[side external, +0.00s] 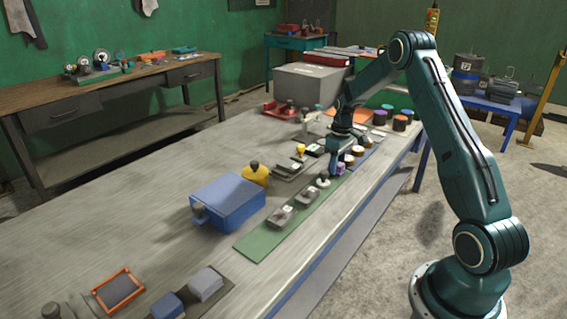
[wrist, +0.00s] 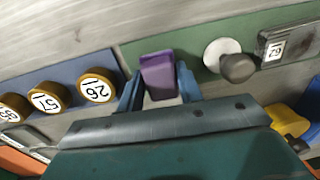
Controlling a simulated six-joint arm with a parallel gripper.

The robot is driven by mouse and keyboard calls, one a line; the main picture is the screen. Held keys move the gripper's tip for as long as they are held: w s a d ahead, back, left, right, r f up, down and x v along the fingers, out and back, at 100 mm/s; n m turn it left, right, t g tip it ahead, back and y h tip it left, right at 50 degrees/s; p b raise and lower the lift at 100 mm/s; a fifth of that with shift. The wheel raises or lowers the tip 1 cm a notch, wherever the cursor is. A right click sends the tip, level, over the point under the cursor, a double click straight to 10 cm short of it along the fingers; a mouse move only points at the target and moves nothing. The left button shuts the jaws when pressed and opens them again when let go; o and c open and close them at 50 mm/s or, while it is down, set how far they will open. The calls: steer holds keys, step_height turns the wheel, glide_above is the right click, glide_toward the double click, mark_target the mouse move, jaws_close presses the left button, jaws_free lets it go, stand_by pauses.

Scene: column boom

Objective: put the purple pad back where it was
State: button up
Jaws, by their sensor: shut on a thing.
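The purple pad (wrist: 158,75) is between the two blue-green fingers of my gripper (wrist: 159,84) in the wrist view, and the gripper is shut on it. In the side view only a small purple patch (side external: 341,168) of it shows beside my gripper (side external: 337,170). The pad is over the end of the green mat (wrist: 190,62), close to the blue mat (wrist: 66,75). I cannot tell whether it touches the mat. The green mat (side external: 262,241) also shows in the side view, running toward the near side.
Numbered brass-rimmed cylinders (wrist: 97,86) stand on the blue mat to the left. A white disc with a dark knob (wrist: 222,55) and a numbered grey block (wrist: 283,44) sit on the green mat to the right. A blue box (side external: 228,202) and yellow knobbed piece (side external: 255,174) stand nearby.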

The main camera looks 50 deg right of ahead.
steer(key=shift+f, duration=0.2)
steer(key=o, duration=1)
steer(key=shift+r, duration=0.1)
steer(key=r, duration=1.2)
steer(key=shift+d, duration=0.35)
